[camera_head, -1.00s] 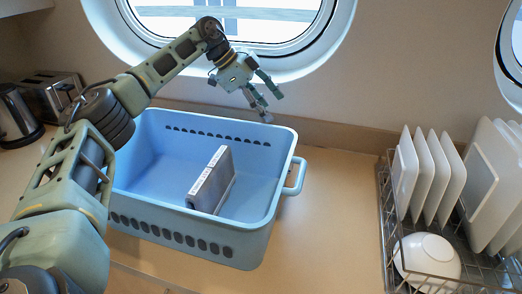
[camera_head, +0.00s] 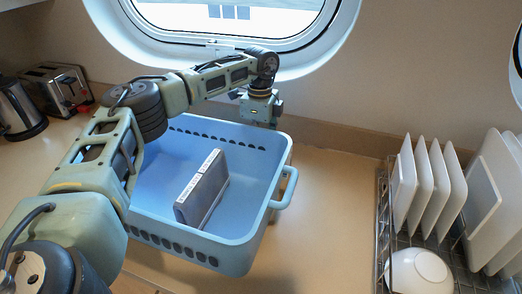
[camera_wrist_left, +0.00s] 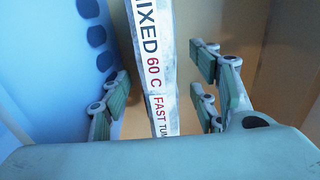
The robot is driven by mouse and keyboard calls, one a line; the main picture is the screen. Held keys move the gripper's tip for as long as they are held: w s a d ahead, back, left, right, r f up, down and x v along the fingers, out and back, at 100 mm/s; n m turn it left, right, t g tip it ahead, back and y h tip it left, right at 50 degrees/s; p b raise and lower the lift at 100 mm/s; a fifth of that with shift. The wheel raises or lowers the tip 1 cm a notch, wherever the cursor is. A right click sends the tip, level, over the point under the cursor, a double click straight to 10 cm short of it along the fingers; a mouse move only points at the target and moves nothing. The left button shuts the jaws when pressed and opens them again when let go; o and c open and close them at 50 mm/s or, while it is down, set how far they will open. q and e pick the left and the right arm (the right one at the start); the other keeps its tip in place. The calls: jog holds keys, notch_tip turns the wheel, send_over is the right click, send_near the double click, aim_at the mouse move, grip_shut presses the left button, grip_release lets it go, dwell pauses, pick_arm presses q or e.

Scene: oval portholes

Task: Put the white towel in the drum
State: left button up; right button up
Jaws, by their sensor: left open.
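I see no white towel and no drum in either view. My left gripper (camera_wrist_left: 160,100) is open, its green-padded fingers apart. In the head view it hangs down at the back right corner of the blue basket (camera_head: 190,247), its fingertips hidden behind the rim. In the left wrist view a white strip printed "MIXED 60 C FAST TUM" (camera_wrist_left: 154,70) runs between the fingers. A grey slab with a white lettered edge (camera_head: 205,190) stands in the basket. I cannot tell whether the strip belongs to it. My right gripper is not in view.
A wire dish rack (camera_head: 383,225) with several white plates (camera_head: 424,185) and a white bowl (camera_head: 418,272) stands at the right. A toaster (camera_head: 58,88) and kettle (camera_head: 18,110) stand at the left. The counter (camera_head: 325,215) between basket and rack is clear.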

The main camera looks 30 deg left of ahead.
pick_arm(q)
notch_tip(320, 180, down, 6)
jog(key=shift+s+a+f+p, duration=0.15)
jog(key=shift+f+p, duration=0.1)
jog(key=shift+p, duration=0.95)
jog(key=shift+f, duration=0.45)
jog(key=shift+r, duration=0.1)
grip_shut()
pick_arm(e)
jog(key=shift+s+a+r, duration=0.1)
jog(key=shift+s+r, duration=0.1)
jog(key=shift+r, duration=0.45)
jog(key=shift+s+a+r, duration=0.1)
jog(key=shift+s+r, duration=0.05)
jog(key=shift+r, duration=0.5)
pick_arm(q)
jog(key=shift+r, duration=0.55)
notch_tip(320, 180, up, 15)
jog(key=b, duration=0.3)
jog(key=shift+b, duration=0.35)
notch_tip(320, 180, up, 12)
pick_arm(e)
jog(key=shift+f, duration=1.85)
